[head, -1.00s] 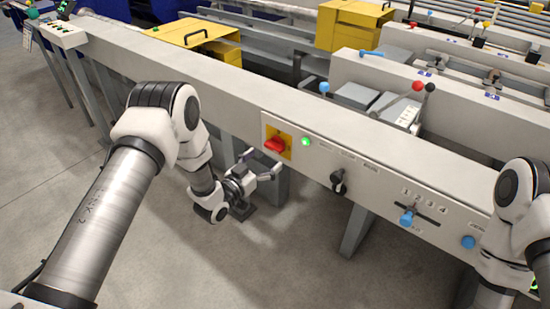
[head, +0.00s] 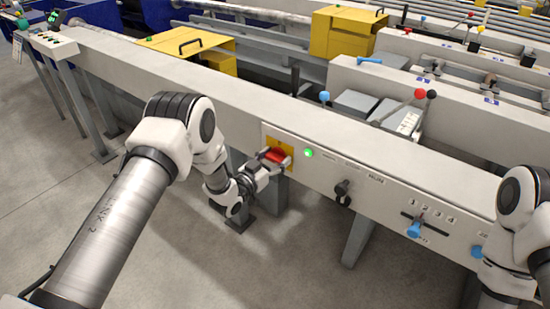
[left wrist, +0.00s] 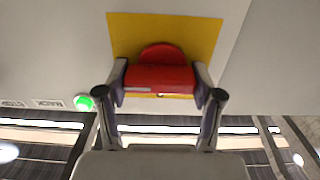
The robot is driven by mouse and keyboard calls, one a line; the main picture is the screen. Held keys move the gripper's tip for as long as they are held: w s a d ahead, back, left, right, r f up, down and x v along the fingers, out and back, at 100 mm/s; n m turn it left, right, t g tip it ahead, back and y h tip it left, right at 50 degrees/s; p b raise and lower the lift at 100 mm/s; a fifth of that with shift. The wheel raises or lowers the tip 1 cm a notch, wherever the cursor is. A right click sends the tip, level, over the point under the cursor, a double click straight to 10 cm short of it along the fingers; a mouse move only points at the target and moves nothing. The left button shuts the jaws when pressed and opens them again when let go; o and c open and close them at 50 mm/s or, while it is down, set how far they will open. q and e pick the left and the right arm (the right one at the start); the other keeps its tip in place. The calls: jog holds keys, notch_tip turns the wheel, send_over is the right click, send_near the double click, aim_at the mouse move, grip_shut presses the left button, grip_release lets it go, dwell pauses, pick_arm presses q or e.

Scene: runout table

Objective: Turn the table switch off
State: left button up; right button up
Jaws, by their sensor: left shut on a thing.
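The red rotary switch (head: 276,154) sits on a yellow plate (head: 267,144) on the side of the grey table beam. My left gripper (head: 273,159) is shut on its red handle. In the left wrist view the red handle (left wrist: 158,79) lies crosswise between the two fingers, one at each end, with the yellow plate (left wrist: 125,28) behind it. A green lamp (head: 308,153) is lit to the right of the plate; it also shows in the left wrist view (left wrist: 84,103). My right gripper is out of view; only part of its arm shows at the right.
Right of the lamp on the same beam are a black knob (head: 343,192), a blue slider knob (head: 414,228) by numbers, and another blue knob (head: 477,251). Yellow covers (head: 187,48) and levers stand behind the beam. Open floor lies in front.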

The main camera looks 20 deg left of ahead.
pick_arm(q)
jog(key=n, duration=0.4)
jog(key=shift+a+n, duration=0.1)
jog(key=shift+n, duration=0.2)
jog(key=n, duration=0.4)
jog(key=shift+w+n+b, duration=0.1)
jog(key=shift+n+b, duration=0.2)
jog(key=shift+b, duration=0.1)
jog(key=n, duration=0.4)
jog(key=shift+a+n, duration=0.15)
jog(key=shift+n, duration=2.15)
jog(key=shift+f, duration=0.1)
jog(key=o, duration=1.2)
jog(key=shift+a, duration=0.1)
jog(key=shift+c, duration=0.2)
